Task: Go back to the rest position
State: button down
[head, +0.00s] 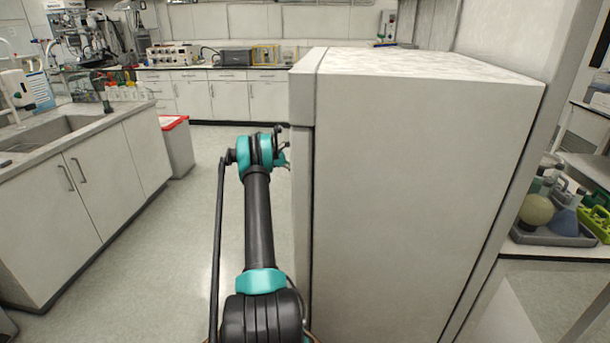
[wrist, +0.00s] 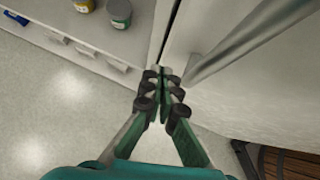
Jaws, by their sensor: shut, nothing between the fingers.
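My gripper (wrist: 162,72) shows in the wrist view with its green-padded fingers together and nothing between them. Its fingertips are close to the front of a white cabinet (wrist: 245,100), near a vertical seam and a grey bar handle (wrist: 235,42). I cannot tell whether they touch it. In the head view my dark and teal arm reaches forward along the left side of the tall white cabinet (head: 420,190). The fingers are mostly hidden there behind the arm's end and the cabinet edge.
A sink counter (head: 110,185) stands on the left, with a grey bin with a red rim (head: 177,148) beyond it. Benches with instruments (head: 215,97) line the back. The floor (head: 180,235) left of my arm is clear. A grey tray (head: 550,236) with lab items lies at the right.

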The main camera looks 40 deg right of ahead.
jog(key=w+d+v, duration=0.1)
jog(key=v, duration=0.9)
jog(key=a+r+m+t+y, duration=0.1)
jog(key=a+r+m+t, duration=0.4)
jog(key=a, duration=1.2)
jog(key=s+a+r+y, duration=0.1)
jog(key=s+a+r, duration=0.2)
jog(key=s+a, duration=0.35)
jog(key=s+a+r+y, duration=0.1)
jog(key=s+a+r, duration=0.15)
jog(key=a, duration=0.65)
jog(key=s+a+f+m+t+y, duration=0.1)
jog(key=s+a+f+m, duration=0.1)
jog(key=s+a, duration=0.6)
jog(key=s+a+f+m+t+y, duration=0.1)
jog(key=s+a+f, duration=0.3)
jog(key=s+a, duration=0.4)
jog(key=s+a+f+m+t+y, duration=0.2)
jog(key=s+a, duration=0.6)
jog(key=s, duration=0.9)
jog(key=shift+a+f+m, duration=0.2)
jog(key=shift+f+m, duration=0.5)
jog(key=shift+f, duration=0.1)
jog(key=shift+s, duration=0.1)
